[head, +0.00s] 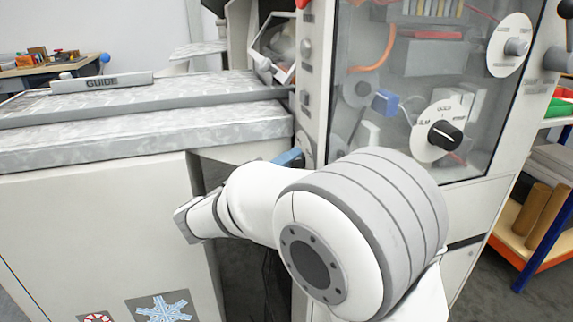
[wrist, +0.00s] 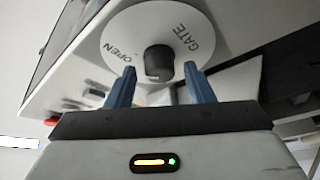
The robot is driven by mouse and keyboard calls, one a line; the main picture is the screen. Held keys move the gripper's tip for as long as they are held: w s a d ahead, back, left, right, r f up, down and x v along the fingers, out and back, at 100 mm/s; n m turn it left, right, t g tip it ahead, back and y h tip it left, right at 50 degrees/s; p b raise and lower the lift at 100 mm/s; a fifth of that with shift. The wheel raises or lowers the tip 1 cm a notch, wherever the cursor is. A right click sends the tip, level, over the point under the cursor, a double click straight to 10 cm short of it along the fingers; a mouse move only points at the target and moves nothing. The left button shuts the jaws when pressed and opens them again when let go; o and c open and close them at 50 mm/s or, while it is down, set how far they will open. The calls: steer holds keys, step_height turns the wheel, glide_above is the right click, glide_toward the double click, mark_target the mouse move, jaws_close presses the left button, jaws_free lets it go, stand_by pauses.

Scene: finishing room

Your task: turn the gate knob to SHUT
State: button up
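The gate knob (wrist: 159,62) is a black knob at the centre of a white round dial (wrist: 130,32) in the wrist view. The dial reads OPEN on the left and GATE on the upper right; no SHUT label is readable. Which way the knob points is not clear. My gripper (wrist: 158,78) is open, its two blue fingers on either side of the knob's lower part, with gaps between. I cannot tell how deep they reach. In the head view, a blue finger of my gripper (head: 290,157) shows beside the machine's front post, and my arm hides much there.
A glass-fronted cabinet on the right carries another dial with a black knob (head: 445,135) and a white dial with a grey knob (head: 516,46). A grey bed with a GUIDE bar (head: 101,83) lies left. A shelf (head: 530,245) with rolls stands at far right.

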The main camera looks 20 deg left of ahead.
steer(key=c, duration=0.9)
steer(key=shift+r+n+p, duration=0.1)
steer(key=shift+n+p, duration=0.25)
steer(key=shift+n, duration=0.05)
steer(key=n+g+p, duration=0.2)
steer(key=n+p, duration=0.2)
steer(key=p, duration=0.3)
steer(key=n+g+y+p, duration=0.1)
steer(key=n+g+p, duration=0.1)
steer(key=n+p, duration=0.3)
steer(key=n+g+y+p, duration=0.1)
steer(key=n+g+p, duration=0.2)
steer(key=p, duration=0.7)
steer(key=shift+w+r+n, duration=0.1)
steer(key=shift+r+n, duration=0.15)
steer(key=shift+n, duration=0.85)
steer(key=shift+f, duration=0.1)
steer(key=o, duration=1)
